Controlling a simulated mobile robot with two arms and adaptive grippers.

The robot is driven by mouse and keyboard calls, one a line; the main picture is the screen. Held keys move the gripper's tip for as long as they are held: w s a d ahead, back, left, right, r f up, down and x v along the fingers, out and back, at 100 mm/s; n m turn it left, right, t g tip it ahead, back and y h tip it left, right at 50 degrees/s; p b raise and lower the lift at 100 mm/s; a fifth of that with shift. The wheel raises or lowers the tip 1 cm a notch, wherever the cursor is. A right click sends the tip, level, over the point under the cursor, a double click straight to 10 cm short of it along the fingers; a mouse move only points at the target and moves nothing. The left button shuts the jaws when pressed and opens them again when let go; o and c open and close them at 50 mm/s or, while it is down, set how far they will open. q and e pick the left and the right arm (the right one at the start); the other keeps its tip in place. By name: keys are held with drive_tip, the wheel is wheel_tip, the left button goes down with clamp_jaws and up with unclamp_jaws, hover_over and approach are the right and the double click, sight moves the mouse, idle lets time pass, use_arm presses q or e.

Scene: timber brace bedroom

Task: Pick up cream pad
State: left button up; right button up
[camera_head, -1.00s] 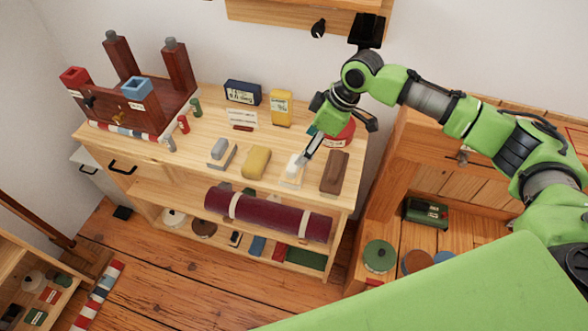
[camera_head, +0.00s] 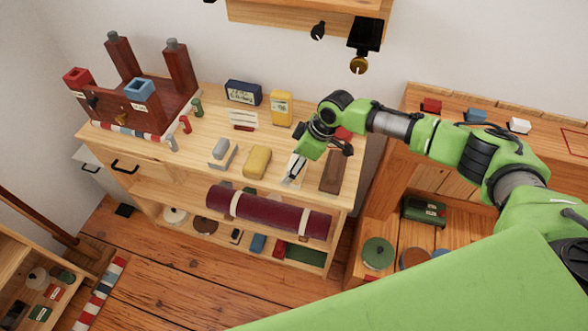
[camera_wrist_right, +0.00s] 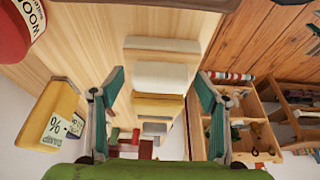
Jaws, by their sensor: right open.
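The right gripper (camera_wrist_right: 158,82) is open, with one finger on each side of the pad in the picture. I cannot tell whether the fingers touch it. My left gripper is not in view.
A yellow sponge-like block (camera_head: 257,161) and a grey block (camera_head: 220,149) lie left of the pad; a brown block (camera_head: 331,171) lies right. A red tin (camera_head: 344,133) stands behind, partly hidden. A maroon roll (camera_head: 270,213) lies on the shelf below.

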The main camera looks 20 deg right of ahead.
drive_tip(key=c, duration=1.2)
drive_tip(key=shift+c, duration=0.2)
drive_tip(key=shift+r, duration=0.15)
drive_tip(key=shift+r, duration=0.2)
wheel_tip(320, 180, up, 2)
drive_tip(key=shift+w+r+b, duration=0.1)
drive_tip(key=shift+b, duration=0.65)
drive_tip(key=s+d+r+b, duration=0.2)
drive_tip(key=s+d+r, duration=0.2)
drive_tip(key=s+r, duration=0.6)
drive_tip(key=s, duration=0.3)
drive_tip(key=shift+s+d, duration=0.15)
drive_tip(key=shift+s, duration=0.15)
drive_tip(key=shift+r, duration=0.1)
